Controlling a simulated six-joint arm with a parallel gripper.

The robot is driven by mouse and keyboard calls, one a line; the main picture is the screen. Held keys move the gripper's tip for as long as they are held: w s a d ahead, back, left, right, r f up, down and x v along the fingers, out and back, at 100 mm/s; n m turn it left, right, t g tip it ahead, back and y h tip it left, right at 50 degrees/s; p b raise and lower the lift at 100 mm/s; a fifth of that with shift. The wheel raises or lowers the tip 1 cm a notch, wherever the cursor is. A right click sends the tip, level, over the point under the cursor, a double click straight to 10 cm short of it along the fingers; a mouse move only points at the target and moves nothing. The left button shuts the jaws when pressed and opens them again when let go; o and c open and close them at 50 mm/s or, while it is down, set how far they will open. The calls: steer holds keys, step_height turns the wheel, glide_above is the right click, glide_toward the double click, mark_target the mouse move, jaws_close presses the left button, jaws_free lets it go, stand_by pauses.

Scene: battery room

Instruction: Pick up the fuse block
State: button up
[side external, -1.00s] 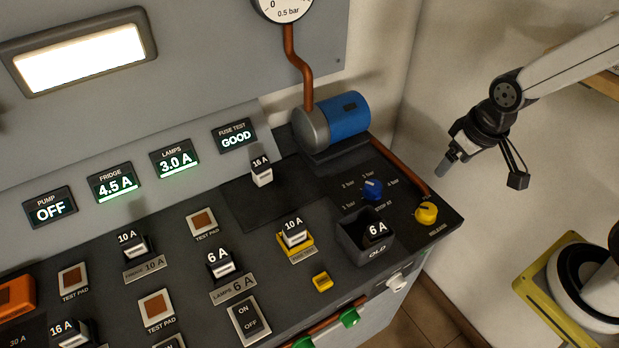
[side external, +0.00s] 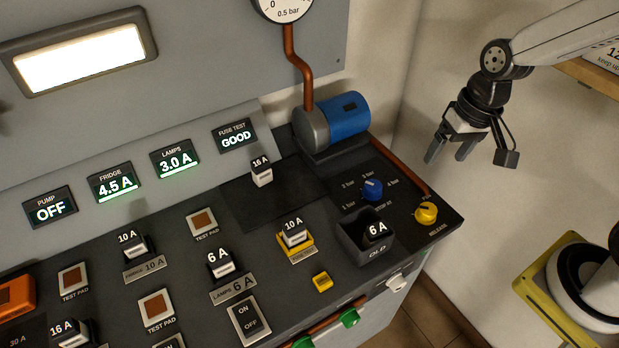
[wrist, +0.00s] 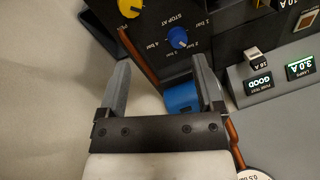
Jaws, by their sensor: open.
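Several fuse blocks with white labels stand on the dark panel. A 16 A fuse block (side external: 262,173) stands alone on the dark area at the back; it also shows in the wrist view (wrist: 253,56). A 10 A fuse block (side external: 294,234) sits in the yellow fuse-test holder (side external: 297,249). A 6 A fuse block (side external: 376,231) is in the OLD bin (side external: 366,251). Other blocks are 10 A (side external: 132,246), 6 A (side external: 221,265) and 16 A (side external: 72,335). My gripper (side external: 450,153) is open and empty, in the air right of the panel.
A blue pump motor (side external: 343,116) with a copper pipe stands at the panel's back right. A blue knob (side external: 372,189) and a yellow release knob (side external: 426,212) are on the right end. The FUSE TEST display (side external: 235,136) reads GOOD. A wooden shelf (side external: 590,76) is at the upper right.

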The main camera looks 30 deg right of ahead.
steer(key=w+a+m+g+y, duration=0.1)
steer(key=w+a+m+y, duration=0.45)
steer(key=a+m, duration=0.3)
steer(key=w+a+m+y, duration=0.5)
steer(key=a+m+y, duration=0.2)
steer(key=a, duration=0.2)
glide_toward(294, 227)
steer(key=shift+w+a+f+n+h, duration=0.15)
steer(key=shift+w+a+h, duration=0.1)
steer(key=shift+a, duration=0.25)
steer(key=shift+w+a+n+h, duration=0.1)
steer(key=shift+w+a, duration=0.1)
steer(key=shift+a, duration=0.25)
steer(key=shift+f, duration=0.55)
steer(key=shift+x, duration=1.3)
steer(key=shift+x, duration=2.6)
steer(key=shift+s, duration=0.2)
